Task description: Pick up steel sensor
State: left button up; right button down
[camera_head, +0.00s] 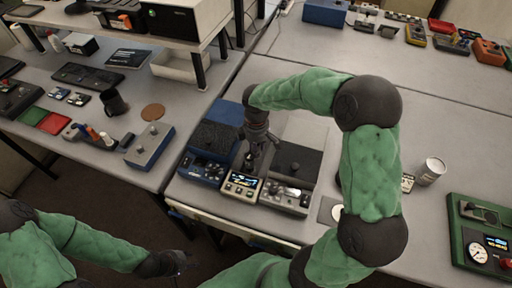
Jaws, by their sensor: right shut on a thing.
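My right gripper (250,160) points down over the instruments at the front of the middle table. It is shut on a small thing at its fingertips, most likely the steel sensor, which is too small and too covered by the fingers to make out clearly. Just below it is a small cream-coloured meter (241,187) with a lit display. I cannot tell whether the held thing touches the meter. My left gripper (180,262) is low at the bottom of the view, in front of the tables and away from the instruments. Its fingers are too dark to read.
A blue instrument (213,137) stands left of the meter and a grey-black one (298,162) right of it. A can (430,171) and a green gauge box (480,235) stand further right. The left table holds a mug (113,102) and a grey-blue box (150,146).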

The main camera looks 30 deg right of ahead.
jog(key=shift+r, duration=0.45)
jog(key=r, duration=0.2)
jog(key=r+p, duration=0.1)
jog(key=shift+s, duration=0.25)
jog(key=s+a+r+p, duration=0.3)
jog(key=s+r, duration=0.6)
jog(key=s, duration=0.4)
jog(key=shift+a, duration=0.4)
